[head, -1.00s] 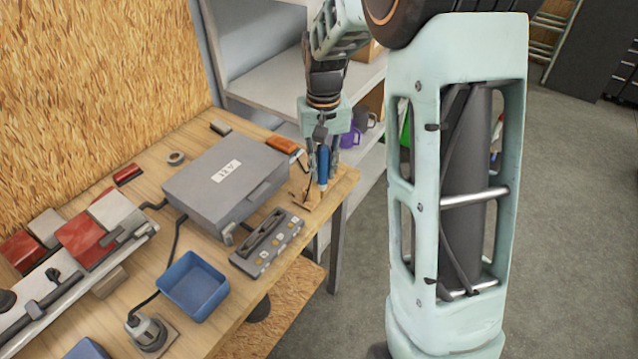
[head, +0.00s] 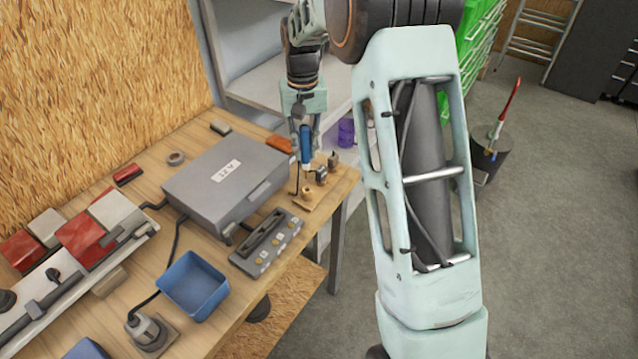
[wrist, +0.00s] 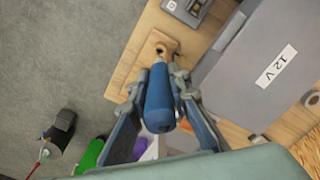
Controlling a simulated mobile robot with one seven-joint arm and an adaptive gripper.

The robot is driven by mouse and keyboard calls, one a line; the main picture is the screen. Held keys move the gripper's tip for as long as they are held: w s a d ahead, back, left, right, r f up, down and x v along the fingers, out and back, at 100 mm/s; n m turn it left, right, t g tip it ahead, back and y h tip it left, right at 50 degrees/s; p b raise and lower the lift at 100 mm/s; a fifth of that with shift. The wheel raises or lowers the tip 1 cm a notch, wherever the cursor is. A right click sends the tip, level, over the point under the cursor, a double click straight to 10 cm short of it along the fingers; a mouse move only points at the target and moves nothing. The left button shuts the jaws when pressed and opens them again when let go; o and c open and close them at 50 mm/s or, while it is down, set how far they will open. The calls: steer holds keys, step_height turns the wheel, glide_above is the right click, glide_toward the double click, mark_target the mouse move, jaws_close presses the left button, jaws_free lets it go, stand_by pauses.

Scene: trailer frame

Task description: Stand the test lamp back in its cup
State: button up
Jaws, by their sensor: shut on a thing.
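The test lamp with a blue handle (head: 306,146) is between the fingers of my gripper (head: 304,138), above the right end of the bench. It hangs roughly upright, its thin end downward. In the wrist view the blue handle (wrist: 160,98) is gripped between the two fingers, and its narrow end points toward a light wooden block (wrist: 165,40). The block has a small round dark opening, apparently the cup (wrist: 161,48). In the head view the wooden block (head: 309,197) stands below the lamp. The lamp appears apart from it; exact alignment cannot be told.
A grey 12 V case (head: 222,172) lies left of the block, with a grey switch panel (head: 266,243) in front. Small dark fittings (head: 321,175) stand just right of the lamp. A blue tray (head: 193,285) sits nearer. The bench's right edge is close.

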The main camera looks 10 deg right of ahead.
mark_target(306, 171)
steer(key=shift+f+b, duration=1.15)
steer(key=shift+f, duration=0.65)
steer(key=shift+f, duration=0.15)
steer(key=shift+f+b, duration=0.3)
steer(key=shift+f+b, duration=0.35)
steer(key=shift+f, duration=0.15)
steer(key=shift+f+b, duration=0.4)
steer(key=shift+f, duration=0.25)
steer(key=shift+f+b, duration=0.4)
steer(key=shift+f, duration=0.2)
